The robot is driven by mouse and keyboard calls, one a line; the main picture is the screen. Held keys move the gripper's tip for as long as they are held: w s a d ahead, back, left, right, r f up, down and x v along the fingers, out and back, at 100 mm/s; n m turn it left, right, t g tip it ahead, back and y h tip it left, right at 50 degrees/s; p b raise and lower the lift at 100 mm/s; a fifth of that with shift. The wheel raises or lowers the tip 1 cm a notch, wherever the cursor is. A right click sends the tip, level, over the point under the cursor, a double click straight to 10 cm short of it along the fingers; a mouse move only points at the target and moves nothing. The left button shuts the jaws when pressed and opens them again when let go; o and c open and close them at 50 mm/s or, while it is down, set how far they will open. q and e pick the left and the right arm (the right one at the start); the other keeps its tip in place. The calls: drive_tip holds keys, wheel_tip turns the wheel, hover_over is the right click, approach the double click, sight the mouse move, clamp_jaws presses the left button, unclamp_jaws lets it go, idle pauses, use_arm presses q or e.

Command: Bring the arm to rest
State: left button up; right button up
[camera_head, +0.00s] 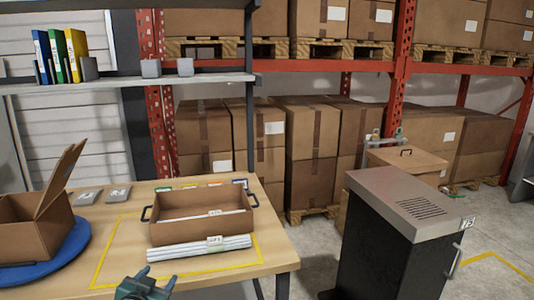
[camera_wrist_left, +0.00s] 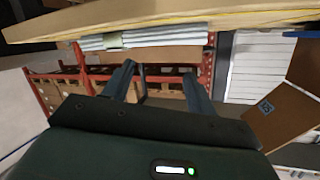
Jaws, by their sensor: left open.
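My left gripper (camera_head: 158,278) is at the bottom of the head view, near the table's front edge. Its two fingers are apart with nothing between them. The open fingers also show in the left wrist view (camera_wrist_left: 160,82), where the scene appears upside down. The wooden table (camera_head: 105,275) lies around and beyond the gripper. A white bundle (camera_head: 200,248) with a small label lies on it, beyond the gripper and apart from it. The bundle also shows in the left wrist view (camera_wrist_left: 150,36). My right gripper is not in view.
A brown tray (camera_head: 200,233) with dark handles stands behind the bundle, inside a yellow outline. An open carton (camera_head: 35,233) sits on a blue disc (camera_head: 72,248) at left. A dark cabinet (camera_head: 385,240) stands right of the table, with floor between. A shelf (camera_head: 120,82) overhangs the back.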

use_arm(q)
drive_tip(key=s+d+f+g+h, duration=0.1)
drive_tip(key=s+d+f, duration=0.3)
drive_tip(key=s, duration=0.6)
drive_tip(key=s+d+f+g+h, duration=0.1)
drive_tip(key=s+d+f, duration=0.3)
drive_tip(key=s, duration=0.5)
drive_tip(key=s+d+f+g+h, duration=0.1)
drive_tip(key=s+d, duration=0.4)
drive_tip(key=s, duration=0.5)
wheel_tip(320, 180, down, 3)
drive_tip(key=shift+s+r+n+g, duration=0.1)
drive_tip(key=shift+s+n+g, duration=0.25)
drive_tip(key=shift+g, duration=0.35)
